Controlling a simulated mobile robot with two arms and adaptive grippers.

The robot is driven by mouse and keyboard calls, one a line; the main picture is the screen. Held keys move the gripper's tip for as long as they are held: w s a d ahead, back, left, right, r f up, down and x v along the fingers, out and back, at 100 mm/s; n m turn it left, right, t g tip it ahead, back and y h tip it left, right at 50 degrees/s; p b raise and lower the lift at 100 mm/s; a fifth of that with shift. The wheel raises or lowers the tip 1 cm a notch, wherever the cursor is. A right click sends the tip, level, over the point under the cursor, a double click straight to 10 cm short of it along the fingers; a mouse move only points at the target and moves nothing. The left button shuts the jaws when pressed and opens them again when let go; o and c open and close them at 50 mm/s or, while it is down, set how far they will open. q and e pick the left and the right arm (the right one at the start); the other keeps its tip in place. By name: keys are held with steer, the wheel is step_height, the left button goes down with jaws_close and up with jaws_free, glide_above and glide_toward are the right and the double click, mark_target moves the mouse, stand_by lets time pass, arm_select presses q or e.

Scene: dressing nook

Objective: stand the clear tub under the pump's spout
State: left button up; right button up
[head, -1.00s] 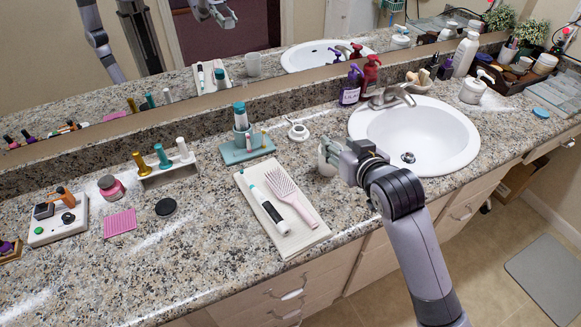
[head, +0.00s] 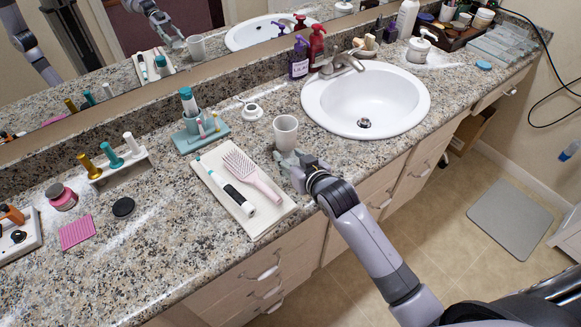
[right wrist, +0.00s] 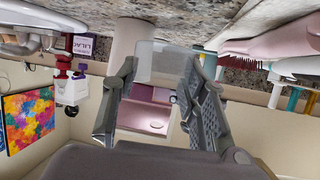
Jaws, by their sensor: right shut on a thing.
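My right gripper (head: 292,170) is at the counter's front, between the brush tray and the sink. It is shut on the clear tub, which shows in the right wrist view as a pale see-through box (right wrist: 165,62) between the fingers. In the head view the tub is mostly lost against the fingers and granite. A white cup (head: 286,132) stands just behind the gripper. I cannot tell which pump is meant. My left gripper is out of view.
A pale tray (head: 270,222) with a hairbrush and a pen-like tool lies left of the gripper. The sink (head: 375,90) is at its right. A small white round item (head: 250,112) and a teal holder (head: 201,137) stand behind the tray.

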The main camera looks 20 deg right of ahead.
steer(key=shift+f, duration=1.75)
steer(key=shift+f, duration=0.1)
steer(key=o, duration=1.3)
steer(key=shift+c, duration=0.2)
